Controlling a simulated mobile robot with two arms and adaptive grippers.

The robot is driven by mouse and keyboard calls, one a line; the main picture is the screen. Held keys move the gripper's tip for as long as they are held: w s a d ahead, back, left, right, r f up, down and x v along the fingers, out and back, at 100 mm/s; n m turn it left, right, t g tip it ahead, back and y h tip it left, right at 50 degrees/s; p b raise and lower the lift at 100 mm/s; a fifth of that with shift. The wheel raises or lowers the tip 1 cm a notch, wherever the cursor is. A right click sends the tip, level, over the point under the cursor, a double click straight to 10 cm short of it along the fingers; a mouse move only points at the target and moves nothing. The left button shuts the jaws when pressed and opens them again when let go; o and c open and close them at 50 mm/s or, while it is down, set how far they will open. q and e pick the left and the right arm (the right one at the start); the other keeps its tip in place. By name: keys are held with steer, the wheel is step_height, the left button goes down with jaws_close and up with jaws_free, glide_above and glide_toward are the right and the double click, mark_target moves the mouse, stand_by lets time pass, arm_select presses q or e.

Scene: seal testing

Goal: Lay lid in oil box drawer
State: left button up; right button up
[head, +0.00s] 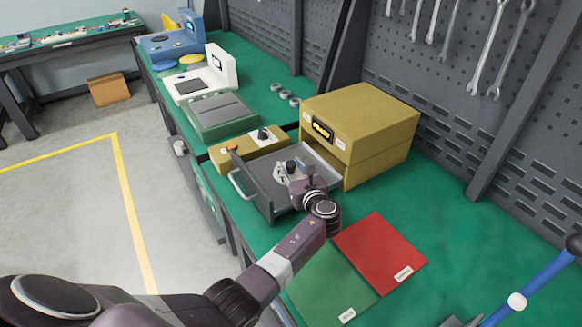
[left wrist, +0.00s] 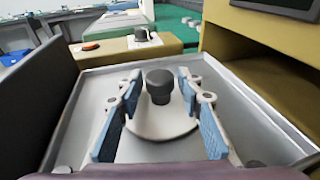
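The yellow oil box (head: 380,125) stands on the green bench with its grey drawer (head: 246,186) pulled out. In the left wrist view the lid (left wrist: 160,125), a pale round disc with a dark knob (left wrist: 160,82), is inside the drawer (left wrist: 255,118). It looks flat on the drawer floor. My left gripper (head: 290,172) is over the drawer. In the left wrist view its blue finger pads (left wrist: 160,115) are wide apart, on either side of the lid's knob and clear of it. My right gripper is not in view.
A yellow block (head: 238,154) with a dark-knobbed piece (head: 264,133) sits beside the drawer. A red mat (head: 380,252) and a green mat (head: 330,285) lie in front. A blue rod (head: 540,282) is at lower right. Wrenches hang on the wall behind.

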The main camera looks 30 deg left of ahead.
arm_select(q)
steer(key=shift+r, duration=0.2)
steer(key=v, duration=1.2)
steer(key=shift+s, duration=0.1)
stand_by(0.9)
